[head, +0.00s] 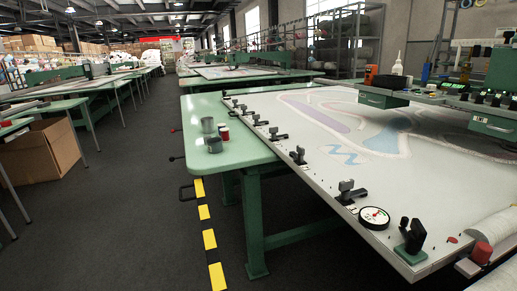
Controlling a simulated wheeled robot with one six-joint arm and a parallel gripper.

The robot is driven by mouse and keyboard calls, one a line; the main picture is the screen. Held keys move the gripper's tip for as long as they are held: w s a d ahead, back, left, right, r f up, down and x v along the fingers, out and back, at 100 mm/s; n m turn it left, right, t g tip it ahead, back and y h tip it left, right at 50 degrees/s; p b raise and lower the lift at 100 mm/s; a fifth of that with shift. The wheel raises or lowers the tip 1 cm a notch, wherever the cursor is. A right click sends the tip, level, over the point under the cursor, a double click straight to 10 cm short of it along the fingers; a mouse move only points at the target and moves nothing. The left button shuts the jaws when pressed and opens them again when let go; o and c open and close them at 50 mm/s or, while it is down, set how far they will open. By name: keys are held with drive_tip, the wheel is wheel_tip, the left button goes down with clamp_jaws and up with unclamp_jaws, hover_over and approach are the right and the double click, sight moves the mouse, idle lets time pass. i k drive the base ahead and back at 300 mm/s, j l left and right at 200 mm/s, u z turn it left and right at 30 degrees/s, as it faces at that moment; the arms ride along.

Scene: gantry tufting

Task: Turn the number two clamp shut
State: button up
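Several dark toggle clamps line the left and near edge of the white stretched cloth (300,110) on the green table. The nearest clamp (411,236) stands at the front corner with its handle upright. The one behind it (350,191) is beside a small white label whose number I cannot read. Farther back are another clamp (297,155), a clamp (277,134) and a clamp (258,119), their handles looking lower. I cannot tell which is number two. My gripper is not in view.
A round dial gauge (374,217) sits between the two nearest clamps. Metal cups (214,144) and red spools (223,133) stand on the green tabletop (205,105). A cardboard box (45,150) stands left; the dark aisle floor is clear.

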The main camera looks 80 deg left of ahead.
sight(299, 156)
drive_tip(key=u, duration=1.9)
drive_tip(key=i+j, duration=0.3)
drive_tip(key=i, duration=0.2)
drive_tip(key=i+j+u, duration=0.1)
drive_tip(key=i+j, duration=0.2)
drive_tip(key=i, duration=0.2)
